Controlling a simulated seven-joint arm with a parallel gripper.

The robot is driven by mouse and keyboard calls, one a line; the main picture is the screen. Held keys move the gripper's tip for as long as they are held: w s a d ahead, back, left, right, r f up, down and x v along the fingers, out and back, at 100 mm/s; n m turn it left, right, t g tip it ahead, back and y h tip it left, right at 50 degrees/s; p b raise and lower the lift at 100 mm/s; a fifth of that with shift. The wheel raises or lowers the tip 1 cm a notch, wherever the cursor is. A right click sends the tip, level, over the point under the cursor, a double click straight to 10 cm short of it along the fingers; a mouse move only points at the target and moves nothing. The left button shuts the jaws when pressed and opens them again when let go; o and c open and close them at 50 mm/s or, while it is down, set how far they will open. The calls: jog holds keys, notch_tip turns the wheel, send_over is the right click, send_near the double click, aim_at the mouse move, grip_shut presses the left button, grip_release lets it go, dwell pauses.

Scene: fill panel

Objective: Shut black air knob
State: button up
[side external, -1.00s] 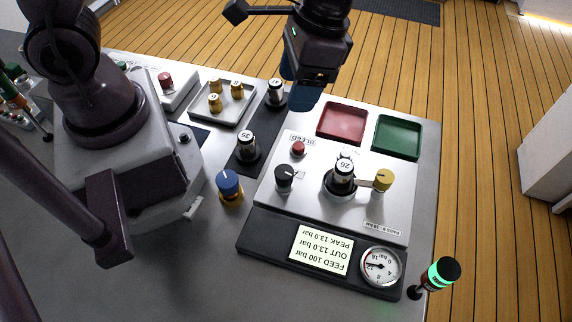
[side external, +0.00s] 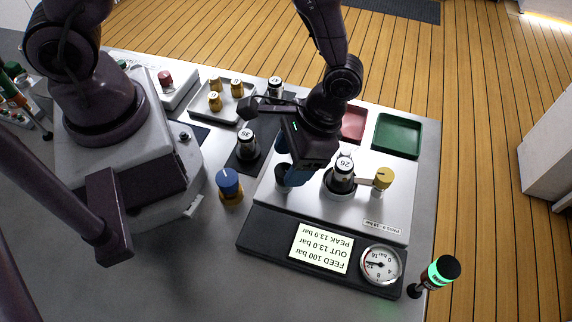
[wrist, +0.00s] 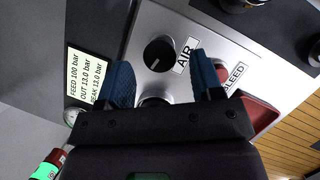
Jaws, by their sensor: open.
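The black air knob (wrist: 158,53) shows in the wrist view, with a white mark on its top and the AIR label (wrist: 186,56) beside it. In the side view the knob (side external: 281,178) is partly hidden by my gripper. My gripper (side external: 289,160) is open, pointing down over the panel near the knob. In the wrist view the knob appears between and just beyond its blue fingertips (wrist: 161,62). I cannot tell whether they touch it. The display (side external: 321,248) reads FEED 100 bar, OUT 13.0 bar, PEAK 13.0 bar.
A bottle marked 26 (side external: 344,170) stands in the panel fitting, close to my gripper, with a gold knob (side external: 383,178) beside it. A blue knob (side external: 229,184) and a bottle marked 35 (side external: 247,143) stand to the left. A green tray (side external: 398,136) is behind.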

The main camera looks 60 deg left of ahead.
aim_at(284, 174)
jog(key=shift+x, duration=1.35)
jog(key=c, duration=0.9)
